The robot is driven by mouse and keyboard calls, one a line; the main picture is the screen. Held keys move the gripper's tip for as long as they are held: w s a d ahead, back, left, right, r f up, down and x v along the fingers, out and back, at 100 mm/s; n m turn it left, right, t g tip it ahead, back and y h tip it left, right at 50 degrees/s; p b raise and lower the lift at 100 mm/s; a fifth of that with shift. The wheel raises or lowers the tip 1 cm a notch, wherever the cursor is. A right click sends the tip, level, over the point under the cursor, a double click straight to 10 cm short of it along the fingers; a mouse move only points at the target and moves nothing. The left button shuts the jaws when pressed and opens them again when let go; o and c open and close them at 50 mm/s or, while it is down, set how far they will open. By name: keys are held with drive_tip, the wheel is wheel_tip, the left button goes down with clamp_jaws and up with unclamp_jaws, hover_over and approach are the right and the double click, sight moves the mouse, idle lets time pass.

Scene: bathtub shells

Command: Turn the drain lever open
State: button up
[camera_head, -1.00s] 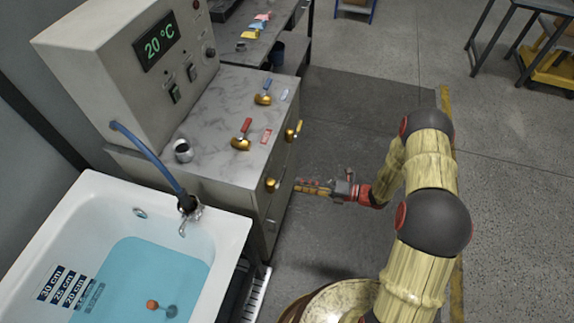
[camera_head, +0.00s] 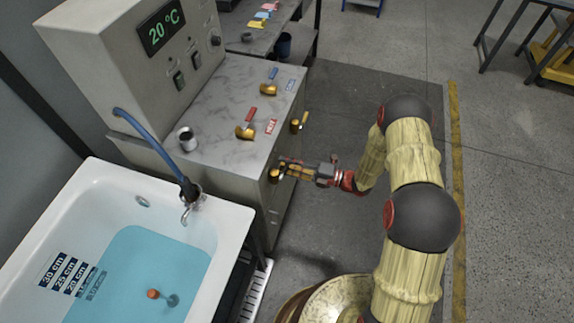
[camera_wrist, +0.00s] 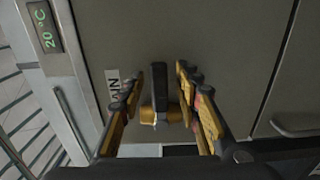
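The drain lever is a brass valve with a dark, upright handle on the cabinet's front face. In the wrist view the lever (camera_wrist: 160,112) sits between my fingers, beside a white label (camera_wrist: 112,78) of which "AIN" is readable. In the head view the brass valve (camera_head: 275,175) is partly hidden by my fingers. My gripper (camera_head: 286,166) reaches in from the right, at the front face. It is open in the wrist view (camera_wrist: 160,88), with fingers on both sides of the lever and gaps showing. Any contact is hard to tell.
The bathtub (camera_head: 232,236) with blue water stands left of the cabinet (camera_head: 220,110). A red-handled valve (camera_head: 246,127) and a blue-handled valve (camera_head: 270,84) are on the cabinet top. A yellow-handled brass valve (camera_head: 299,122) is on the front face.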

drive_tip(key=shift+c, duration=1.4)
clamp_jaws()
